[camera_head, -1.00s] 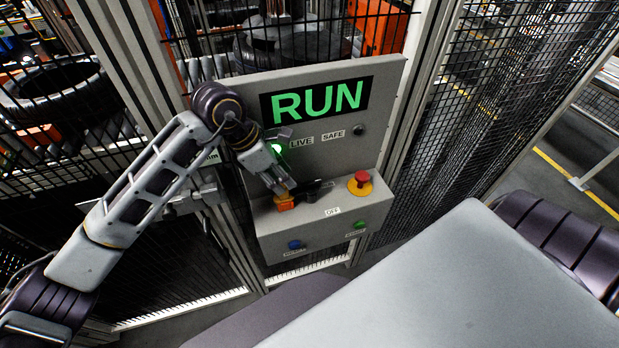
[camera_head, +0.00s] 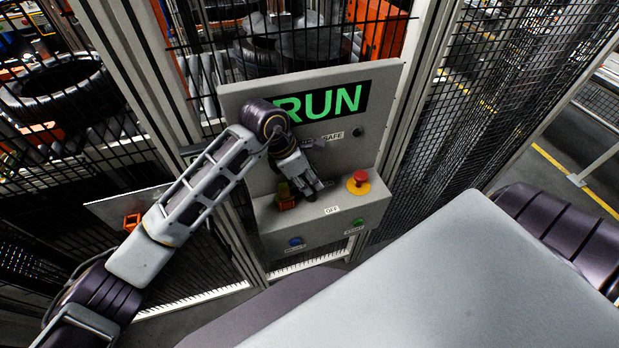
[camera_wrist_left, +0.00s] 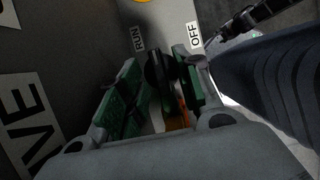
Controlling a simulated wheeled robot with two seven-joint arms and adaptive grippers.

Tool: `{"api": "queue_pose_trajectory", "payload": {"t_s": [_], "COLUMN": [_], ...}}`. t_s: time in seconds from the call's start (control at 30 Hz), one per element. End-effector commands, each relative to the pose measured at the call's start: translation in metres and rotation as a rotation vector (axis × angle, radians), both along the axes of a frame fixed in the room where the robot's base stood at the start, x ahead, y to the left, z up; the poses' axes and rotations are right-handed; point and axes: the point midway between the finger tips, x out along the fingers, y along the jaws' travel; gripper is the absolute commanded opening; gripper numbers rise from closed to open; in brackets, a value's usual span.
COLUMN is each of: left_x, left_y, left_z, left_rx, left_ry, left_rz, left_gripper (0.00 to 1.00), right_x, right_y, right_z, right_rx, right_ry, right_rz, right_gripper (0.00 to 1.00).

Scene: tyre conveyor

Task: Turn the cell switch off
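The control panel (camera_head: 345,100) shows a green RUN display (camera_head: 318,102), its first letter partly covered by my left arm. My left gripper (camera_head: 312,184) is over the panel's lower ledge, left of the red stop button. The cell switch's dark handle (camera_wrist_left: 158,72) shows in the left wrist view between my open green-padded fingers (camera_wrist_left: 155,62). There is a gap on the left finger's side; whether the right finger touches it I cannot tell. A RUN label (camera_wrist_left: 138,39) and an OFF label (camera_wrist_left: 195,34) lie beyond. In the head view the gripper hides the handle. My right gripper is not in view.
A red stop button (camera_head: 360,178) on a yellow base is close right of my left gripper. Blue (camera_head: 295,241) and green (camera_head: 358,223) buttons are on the front face. Mesh fence (camera_head: 445,130) stands on the right.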

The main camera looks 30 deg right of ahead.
Motion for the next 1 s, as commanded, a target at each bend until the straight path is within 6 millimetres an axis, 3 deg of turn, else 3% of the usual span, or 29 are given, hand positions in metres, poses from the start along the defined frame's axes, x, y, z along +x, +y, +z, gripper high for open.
{"api": "queue_pose_trajectory", "payload": {"t_s": [0.53, 0.8, 1.0], "left_x": [-0.0014, -0.0013, -0.0012], "left_y": [-0.0043, -0.0041, -0.0041], "left_z": [-0.0108, -0.0107, -0.0107], "left_rx": [0.0, 0.0, 0.0], "left_ry": [-0.001, -0.001, -0.001], "left_rz": [-0.001, -0.001, 0.001], "left_gripper": [0.34, 0.0, 0.0], "right_x": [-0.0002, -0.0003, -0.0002], "right_y": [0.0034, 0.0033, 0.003], "right_z": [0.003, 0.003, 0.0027], "right_rx": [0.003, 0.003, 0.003], "right_ry": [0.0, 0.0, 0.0], "right_rz": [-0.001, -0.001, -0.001], "right_gripper": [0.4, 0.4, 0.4]}}
